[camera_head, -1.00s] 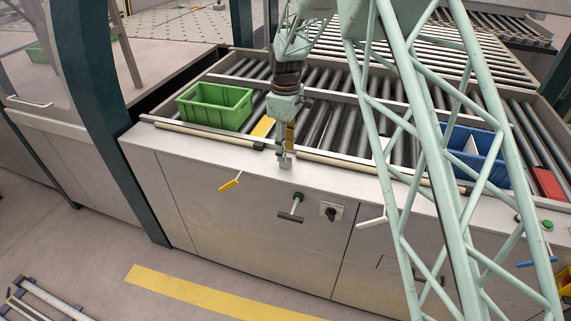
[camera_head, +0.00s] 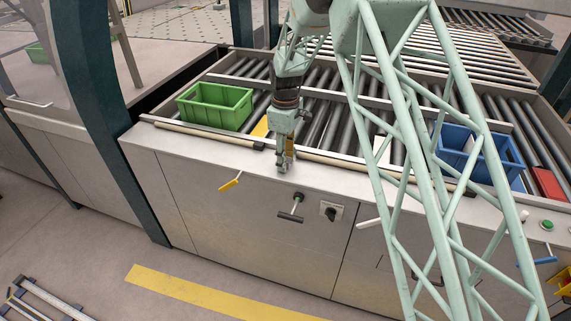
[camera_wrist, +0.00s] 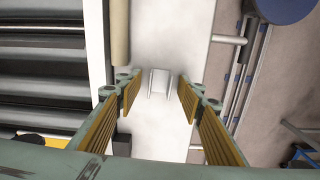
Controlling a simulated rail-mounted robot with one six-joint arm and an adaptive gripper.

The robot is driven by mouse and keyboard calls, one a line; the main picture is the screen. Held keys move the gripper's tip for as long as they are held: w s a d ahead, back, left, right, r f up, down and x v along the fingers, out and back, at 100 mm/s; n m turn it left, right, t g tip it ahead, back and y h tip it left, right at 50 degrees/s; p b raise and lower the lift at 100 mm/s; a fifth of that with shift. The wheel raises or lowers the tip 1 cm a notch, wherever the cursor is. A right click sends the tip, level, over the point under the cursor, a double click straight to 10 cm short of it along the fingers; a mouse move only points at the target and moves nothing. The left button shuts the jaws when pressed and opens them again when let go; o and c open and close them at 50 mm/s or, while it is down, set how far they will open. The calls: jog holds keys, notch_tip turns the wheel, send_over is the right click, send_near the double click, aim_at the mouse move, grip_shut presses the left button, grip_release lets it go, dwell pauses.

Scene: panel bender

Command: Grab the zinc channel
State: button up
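The zinc channel (camera_wrist: 159,83) is a small, pale grey U-shaped piece lying on the white ledge of the machine front. It shows in the wrist view between my fingers and a little beyond their tips. In the head view my gripper (camera_head: 284,166) points down over the front edge of the ledge (camera_head: 330,183). The channel cannot be made out there, behind or under the fingers.
A green bin (camera_head: 215,106) sits on the rollers to the left, and a blue bin (camera_head: 478,158) to the right. A red block (camera_head: 547,184) lies at far right. Lever handles (camera_head: 230,184) and a knob (camera_head: 329,212) stick out of the front below the ledge.

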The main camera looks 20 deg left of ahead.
jog(key=shift+c, duration=0.4)
jog(key=c, duration=0.9)
jog(key=shift+r, duration=0.1)
jog(key=shift+r, duration=1.55)
jog(key=shift+d+r, duration=0.1)
jog(key=shift+r, duration=0.05)
jog(key=s+d, duration=0.3)
jog(key=s+d+r, duration=0.1)
jog(key=s+d, duration=0.3)
jog(key=s+d+b, duration=0.1)
jog(key=s+d, duration=0.2)
jog(key=d, duration=0.1)
jog(key=shift+s+d+r, duration=0.2)
jog(key=shift+s+d, duration=0.05)
jog(key=shift+s, duration=0.15)
